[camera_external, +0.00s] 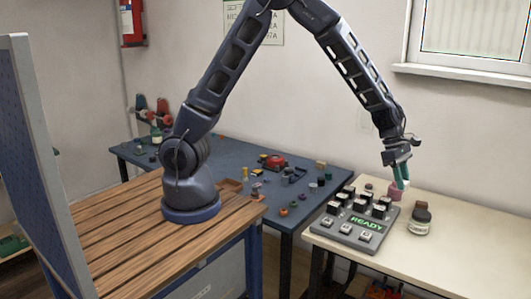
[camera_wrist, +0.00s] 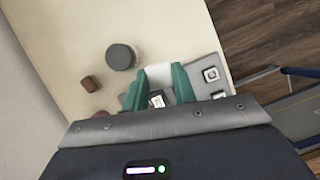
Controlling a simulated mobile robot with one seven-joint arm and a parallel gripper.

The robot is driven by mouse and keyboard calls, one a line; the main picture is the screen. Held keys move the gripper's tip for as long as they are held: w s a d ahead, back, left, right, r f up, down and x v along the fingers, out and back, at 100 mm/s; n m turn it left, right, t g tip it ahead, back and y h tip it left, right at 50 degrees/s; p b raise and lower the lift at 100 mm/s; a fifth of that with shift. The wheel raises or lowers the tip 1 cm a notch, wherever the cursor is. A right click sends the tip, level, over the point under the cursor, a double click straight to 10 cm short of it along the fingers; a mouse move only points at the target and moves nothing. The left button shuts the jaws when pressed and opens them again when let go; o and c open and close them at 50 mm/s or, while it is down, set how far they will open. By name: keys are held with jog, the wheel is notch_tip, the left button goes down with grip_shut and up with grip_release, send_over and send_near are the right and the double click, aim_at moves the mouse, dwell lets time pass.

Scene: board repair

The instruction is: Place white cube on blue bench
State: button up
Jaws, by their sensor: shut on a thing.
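My gripper (camera_external: 402,181) is over the cream table at the right, beside the back right corner of the grey key board, with its green fingers pointing down. It is shut on the white cube (camera_wrist: 159,75), which shows between the green fingertips (camera_wrist: 162,82) in the wrist view. In the external view only a small white bit of the cube shows at the fingertips. I cannot tell whether the cube touches what is below. The blue bench (camera_external: 222,154) stands left of the cream table, with many small parts on it.
The grey key board (camera_external: 340,235) with a green READY display lies on the cream table (camera_external: 460,250). A dark jar (camera_external: 419,223), a small brown piece (camera_external: 421,205) and a pink cylinder (camera_external: 394,192) are close to my gripper. A wooden slatted table (camera_external: 120,225) carries my base.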

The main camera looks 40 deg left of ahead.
jog(key=w+a+f+m+g+y, duration=0.3)
jog(key=w+a+m, duration=0.5)
jog(key=w+a, duration=1.6)
jog(key=w+a+f+m, duration=0.1)
jog(key=w+a+m, duration=0.1)
jog(key=a, duration=1.4)
jog(key=w+a+f+m+y, duration=0.1)
jog(key=a+m, duration=0.4)
jog(key=a, duration=1.2)
jog(key=shift+w+a+f+g+y, duration=0.2)
jog(key=shift+w+a+g+y, duration=0.15)
jog(key=shift+w, duration=0.25)
jog(key=shift+d, duration=0.15)
